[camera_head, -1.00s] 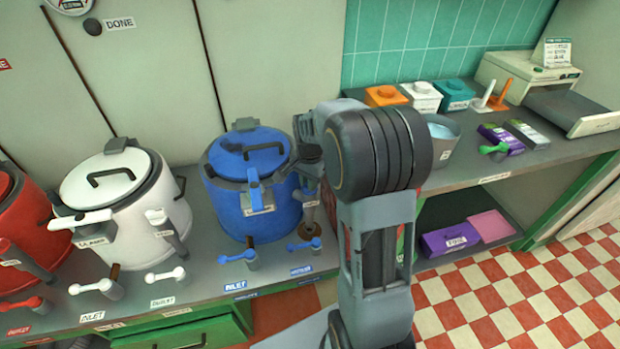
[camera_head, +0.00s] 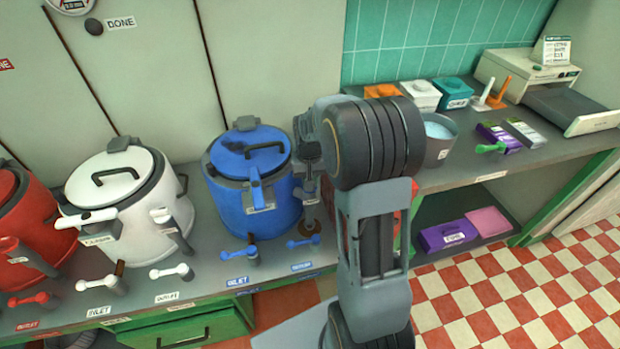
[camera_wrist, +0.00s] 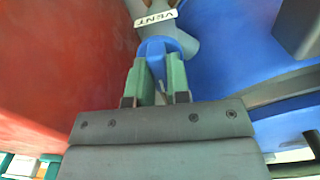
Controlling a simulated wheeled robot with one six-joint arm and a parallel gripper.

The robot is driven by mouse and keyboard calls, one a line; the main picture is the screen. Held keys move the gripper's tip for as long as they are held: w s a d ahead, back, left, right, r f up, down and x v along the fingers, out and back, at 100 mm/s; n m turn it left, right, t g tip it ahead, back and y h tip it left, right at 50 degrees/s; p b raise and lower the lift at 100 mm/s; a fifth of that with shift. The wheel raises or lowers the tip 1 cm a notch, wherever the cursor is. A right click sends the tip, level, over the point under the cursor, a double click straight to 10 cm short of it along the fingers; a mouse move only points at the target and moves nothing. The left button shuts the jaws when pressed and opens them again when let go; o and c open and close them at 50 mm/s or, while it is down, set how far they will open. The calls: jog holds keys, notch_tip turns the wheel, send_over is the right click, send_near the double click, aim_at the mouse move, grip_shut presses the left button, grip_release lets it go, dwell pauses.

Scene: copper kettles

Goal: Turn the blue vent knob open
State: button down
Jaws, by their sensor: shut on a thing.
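The blue vent knob (camera_wrist: 158,46) shows at the top middle of the wrist view, on a grey pipe below a white tag (camera_wrist: 156,18) reading VENT. My gripper (camera_wrist: 160,72) has its green fingers shut on the knob, one on each side. The blue kettle (camera_head: 262,205) stands upright on the counter in the head view, and its blue side (camera_wrist: 225,50) fills the right of the wrist view. In the head view my arm stands at the kettle's right side and hides the knob and fingertips.
A red surface (camera_wrist: 60,80) is close on the left of the wrist view. White (camera_head: 140,225) and red (camera_head: 50,215) kettles stand left of the blue one. Blue inlet (camera_head: 240,254) and outlet (camera_head: 303,242) levers stick out in front.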

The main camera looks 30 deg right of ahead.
jog(key=shift+n, duration=0.6)
jog(key=c, duration=1.1)
grip_release()
jog(key=shift+r, duration=0.1)
notch_tip(320, 180, up, 14)
jog(key=shift+f+p, duration=0.2)
jog(key=shift+p, duration=0.55)
